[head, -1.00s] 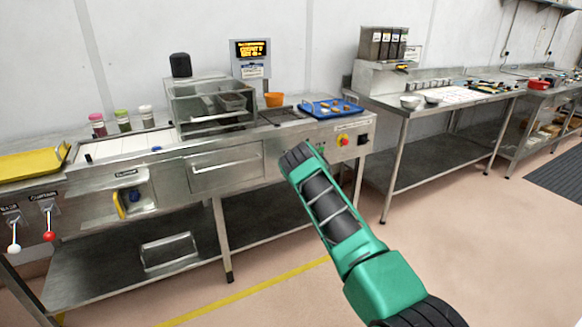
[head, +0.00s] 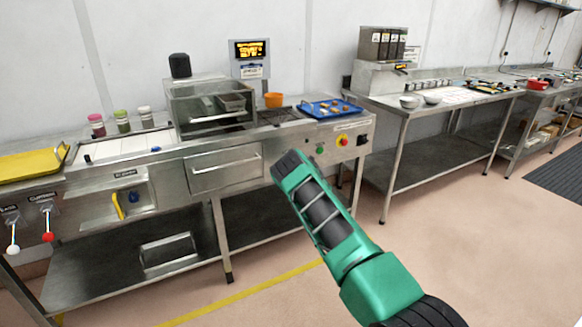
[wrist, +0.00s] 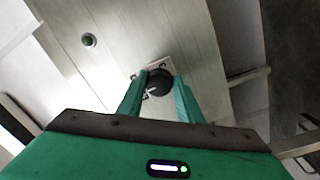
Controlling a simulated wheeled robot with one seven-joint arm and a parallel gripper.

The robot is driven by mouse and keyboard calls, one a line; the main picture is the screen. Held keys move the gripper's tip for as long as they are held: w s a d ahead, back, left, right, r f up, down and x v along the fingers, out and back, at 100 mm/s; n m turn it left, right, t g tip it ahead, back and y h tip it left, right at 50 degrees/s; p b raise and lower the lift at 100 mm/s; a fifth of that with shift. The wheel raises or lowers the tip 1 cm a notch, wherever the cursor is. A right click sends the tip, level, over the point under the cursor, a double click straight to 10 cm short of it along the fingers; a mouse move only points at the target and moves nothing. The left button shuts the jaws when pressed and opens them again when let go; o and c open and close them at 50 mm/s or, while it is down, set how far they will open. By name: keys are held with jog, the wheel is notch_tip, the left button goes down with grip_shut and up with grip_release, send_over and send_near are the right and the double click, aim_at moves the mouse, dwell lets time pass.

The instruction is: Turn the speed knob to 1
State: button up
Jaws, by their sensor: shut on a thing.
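The speed knob (wrist: 158,84) is a round black knob on a pale plate on the steel panel, seen in the wrist view. A small light pointer mark shows at its lower left. I cannot read any number around it. My gripper (wrist: 160,88) has its two green fingers on either side of the knob, shut on it. In the head view my own arm hides both the knob and the fingertips at the front of the steel counter (head: 226,170).
A green button (head: 320,150) sits on the panel, with a red and yellow stop button (head: 343,140) and a black switch (head: 362,139) to its right. A blue tray (head: 332,108) lies above them. The floor in front is clear.

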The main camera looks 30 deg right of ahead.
jog(key=shift+a+f, duration=0.1)
jog(key=shift+f, duration=0.1)
jog(key=o, duration=1)
jog(key=shift+r, duration=0.1)
jog(key=shift+o, duration=0.2)
jog(key=s, duration=1)
jog(key=shift+s+f, duration=0.35)
jog(key=shift+a, duration=0.1)
